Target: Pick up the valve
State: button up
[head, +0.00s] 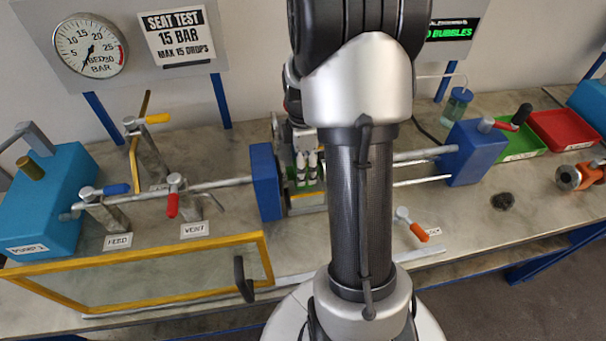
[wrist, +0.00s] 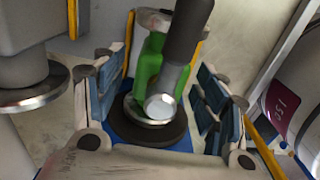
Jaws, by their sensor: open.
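The green valve (wrist: 148,68) stands in the middle of the wrist view. It has a dark grey lever (wrist: 188,28) and a round flange, with a dark disc (wrist: 125,125) under it. My gripper (wrist: 158,92) is open, with its blue-padded fingers on either side of the valve and gaps between pads and valve. In the head view my gripper (head: 305,167) points down between two blue blocks of the test bench, and green shows around its fingers. My arm hides part of that spot. An orange valve (head: 592,175) lies at the far right.
The left blue block (head: 265,181) and right blue block (head: 474,152) flank the work spot, with rods between. A yellow-framed clear guard (head: 150,255) lies in front. Green (head: 512,142) and red (head: 563,130) trays stand right. A small orange-handled part (head: 412,225) is on the bench.

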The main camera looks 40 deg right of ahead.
aim_at(288, 173)
notch_tip(288, 173, down, 3)
jog(key=shift+r, duration=0.1)
jog(key=shift+r, duration=0.1)
grip_shut()
dwell(0.7)
